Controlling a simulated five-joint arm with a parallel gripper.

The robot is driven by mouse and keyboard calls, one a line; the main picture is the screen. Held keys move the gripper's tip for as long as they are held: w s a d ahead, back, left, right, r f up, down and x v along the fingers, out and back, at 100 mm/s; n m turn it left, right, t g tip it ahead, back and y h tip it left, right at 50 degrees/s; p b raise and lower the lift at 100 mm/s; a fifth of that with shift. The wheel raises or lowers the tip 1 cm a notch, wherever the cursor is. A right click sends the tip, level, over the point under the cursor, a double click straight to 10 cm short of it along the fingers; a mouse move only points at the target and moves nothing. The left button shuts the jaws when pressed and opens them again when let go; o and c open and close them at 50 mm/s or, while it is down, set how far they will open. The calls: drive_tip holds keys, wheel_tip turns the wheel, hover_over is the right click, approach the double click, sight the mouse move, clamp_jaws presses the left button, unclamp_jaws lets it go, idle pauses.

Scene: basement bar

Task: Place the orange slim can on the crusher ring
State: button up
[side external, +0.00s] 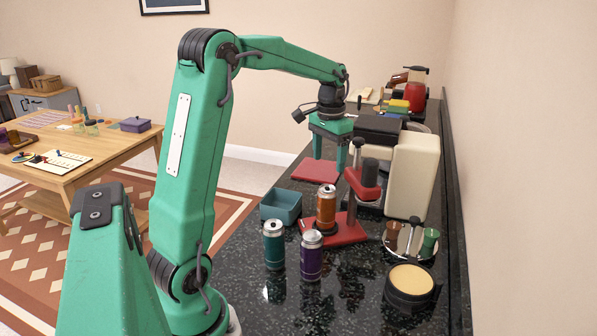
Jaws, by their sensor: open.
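The orange slim can (326,208) stands upright, apparently on the red base (349,234) of the can crusher. The crusher's red head (363,190) is on its post just right of and above the can.
A teal can (274,245) and a purple can (312,257) stand close in front of the crusher. A teal bin (281,206) is left of it. A cream machine (412,175), a cup tray (410,245) and a round black container (410,285) crowd the right side.

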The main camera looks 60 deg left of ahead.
drive_tip(key=s+d+r+m+t, duration=0.1)
drive_tip(key=s+d+r, duration=0.15)
drive_tip(key=d, duration=0.35)
drive_tip(key=s+d+r+t, duration=0.1)
drive_tip(key=s+d+r, duration=0.1)
drive_tip(key=s+d, duration=0.25)
drive_tip(key=s+d+f+m+t, duration=0.1)
drive_tip(key=s+d+f+t, duration=0.1)
drive_tip(key=s+d, duration=0.8)
drive_tip(key=shift+s+d+m+t, duration=0.2)
drive_tip(key=shift+m+t, duration=0.1)
drive_tip(key=shift+t, duration=0.5)
